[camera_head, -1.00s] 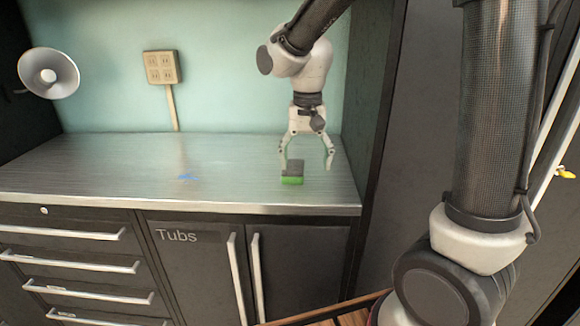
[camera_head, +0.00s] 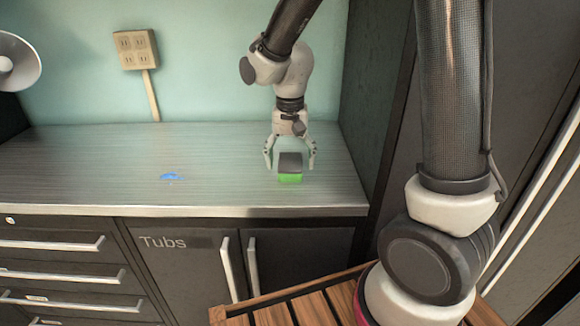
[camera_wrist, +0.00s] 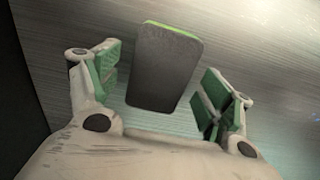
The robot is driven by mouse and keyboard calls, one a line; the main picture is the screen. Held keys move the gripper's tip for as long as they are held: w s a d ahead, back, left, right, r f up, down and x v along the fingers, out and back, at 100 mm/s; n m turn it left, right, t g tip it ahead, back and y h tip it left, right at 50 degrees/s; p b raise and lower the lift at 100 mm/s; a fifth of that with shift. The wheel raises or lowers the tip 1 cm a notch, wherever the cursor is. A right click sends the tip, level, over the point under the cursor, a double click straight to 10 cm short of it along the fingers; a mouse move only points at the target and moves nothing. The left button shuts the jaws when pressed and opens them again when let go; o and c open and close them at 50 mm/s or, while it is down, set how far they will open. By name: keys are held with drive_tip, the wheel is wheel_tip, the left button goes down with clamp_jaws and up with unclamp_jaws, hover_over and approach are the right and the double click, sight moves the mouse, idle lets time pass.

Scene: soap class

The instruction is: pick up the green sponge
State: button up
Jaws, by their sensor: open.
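The green sponge (camera_head: 290,178) has a dark grey top and lies on the metal countertop (camera_head: 110,165), near its right end. My gripper (camera_head: 290,166) is open, pointing down, with one finger on each side of the sponge in the head view. In the wrist view the sponge (camera_wrist: 165,65) shows its dark face and a thin green edge, lying between and a little beyond the fingertips of my gripper (camera_wrist: 160,92). Both finger pads look apart from it.
A small blue thing (camera_head: 171,177) lies on the counter left of the sponge. A dark tall panel (camera_head: 375,110) bounds the counter on the right. The counter's left part is mostly clear.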

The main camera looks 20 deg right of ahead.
sight(290, 161)
drive_tip(key=shift+f, duration=0.65)
drive_tip(key=c, duration=0.9)
drive_tip(key=shift+c, duration=0.2)
wheel_tip(290, 161, up, 10)
drive_tip(key=shift+r, duration=0.1)
